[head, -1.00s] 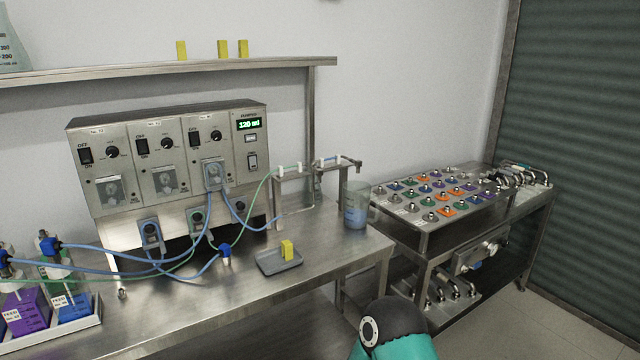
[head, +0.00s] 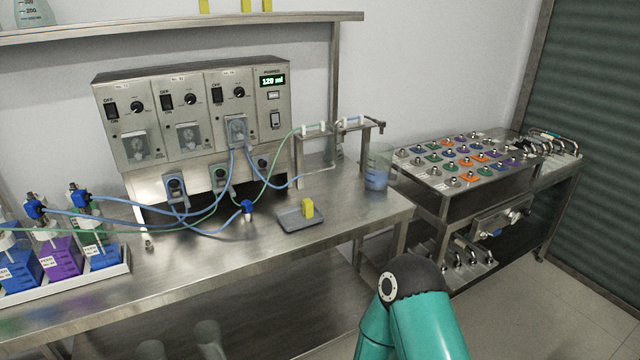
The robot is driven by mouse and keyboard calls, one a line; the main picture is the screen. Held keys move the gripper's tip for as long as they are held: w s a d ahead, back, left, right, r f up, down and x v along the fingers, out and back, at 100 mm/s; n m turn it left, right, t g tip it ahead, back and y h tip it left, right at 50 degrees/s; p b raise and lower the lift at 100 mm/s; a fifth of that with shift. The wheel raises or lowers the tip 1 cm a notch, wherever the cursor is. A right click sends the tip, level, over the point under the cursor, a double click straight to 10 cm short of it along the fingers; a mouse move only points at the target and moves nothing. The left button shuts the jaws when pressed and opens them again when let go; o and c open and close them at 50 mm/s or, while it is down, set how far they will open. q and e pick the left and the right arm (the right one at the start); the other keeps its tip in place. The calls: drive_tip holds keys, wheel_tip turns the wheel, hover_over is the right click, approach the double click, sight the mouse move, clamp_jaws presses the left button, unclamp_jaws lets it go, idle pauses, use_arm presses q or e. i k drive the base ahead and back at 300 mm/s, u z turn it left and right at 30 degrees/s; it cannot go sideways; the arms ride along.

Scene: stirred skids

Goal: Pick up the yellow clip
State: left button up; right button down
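A yellow clip (head: 307,208) stands upright on a small grey tray (head: 290,222) on the steel bench, right of the blue fitting. More yellow pieces of like shape (head: 246,5) stand on the shelf above, cut off by the top edge of the view. My teal and black arm shows at the bottom right, in front of the bench. Neither of my grippers shows in the head view.
A pump unit (head: 190,115) stands at the back of the bench (head: 215,262), with blue and green tubes running to bottles in a rack (head: 128,268) at left. A beaker of blue liquid (head: 377,172) stands right of the tray. A second bench (head: 470,165) holds coloured connectors.

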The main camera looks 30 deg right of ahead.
sight(307, 209)
drive_tip(key=k, duration=1)
drive_tip(key=u, duration=0.1)
drive_tip(key=i, duration=1.3)
drive_tip(key=z, duration=0.9)
drive_tip(key=i, duration=0.95)
drive_tip(key=z, duration=0.8)
drive_tip(key=k, duration=0.7)
drive_tip(key=z, duration=0.2)
drive_tip(key=i, duration=0.25)
drive_tip(key=u, duration=0.05)
